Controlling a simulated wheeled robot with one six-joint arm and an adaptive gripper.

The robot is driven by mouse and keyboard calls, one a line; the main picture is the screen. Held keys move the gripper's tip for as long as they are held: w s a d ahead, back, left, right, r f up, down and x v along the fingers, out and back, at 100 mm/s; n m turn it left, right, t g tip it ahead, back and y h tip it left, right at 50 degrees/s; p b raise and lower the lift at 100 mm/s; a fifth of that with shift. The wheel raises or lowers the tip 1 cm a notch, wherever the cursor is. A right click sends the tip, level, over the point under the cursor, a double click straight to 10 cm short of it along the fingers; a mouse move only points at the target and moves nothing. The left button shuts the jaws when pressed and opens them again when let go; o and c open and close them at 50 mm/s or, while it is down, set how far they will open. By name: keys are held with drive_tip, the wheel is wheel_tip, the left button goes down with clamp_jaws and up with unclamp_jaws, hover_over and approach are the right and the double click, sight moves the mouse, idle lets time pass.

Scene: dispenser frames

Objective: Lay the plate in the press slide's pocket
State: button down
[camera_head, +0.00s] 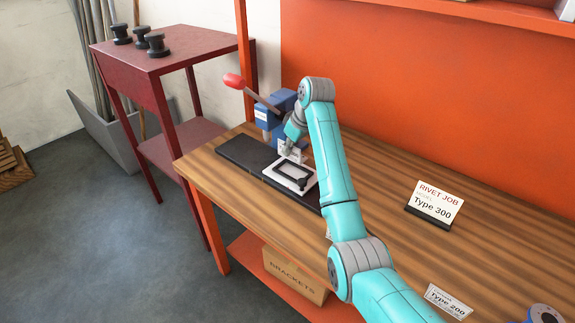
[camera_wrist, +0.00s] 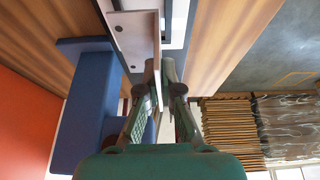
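The pale metal plate (camera_wrist: 135,38) has small round holes and hangs between my gripper's fingers. My gripper (camera_wrist: 163,75) looks shut on the plate's edge, with the thin edge between the fingertips. In the head view the plate (camera_head: 291,152) shows tilted up, just behind and above the white-rimmed pocket (camera_head: 270,175). The pocket sits on the black press slide (camera_head: 243,152), with a dark part inside its frame. Part of the pocket rim shows in the wrist view (camera_wrist: 177,38). I cannot tell whether the plate touches the rim.
The blue press (camera_head: 268,115) with a red-knobbed lever (camera_head: 234,81) stands close behind the slide. A "Rivet Job Type 300" card (camera_head: 436,202) and a "Type 200" card (camera_head: 447,301) stand at right. The wooden bench (camera_head: 390,190) between is mostly clear.

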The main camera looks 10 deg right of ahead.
sight(300, 150)
drive_tip(key=shift+f, duration=3.3)
drive_tip(key=shift+f, duration=0.15)
drive_tip(key=c, duration=1.3)
unclamp_jaws()
drive_tip(key=v, duration=1.1)
drive_tip(key=shift+r, duration=0.25)
drive_tip(key=shift+s+d+r, duration=0.15)
drive_tip(key=shift+s+r, duration=0.05)
drive_tip(key=shift+r, duration=0.2)
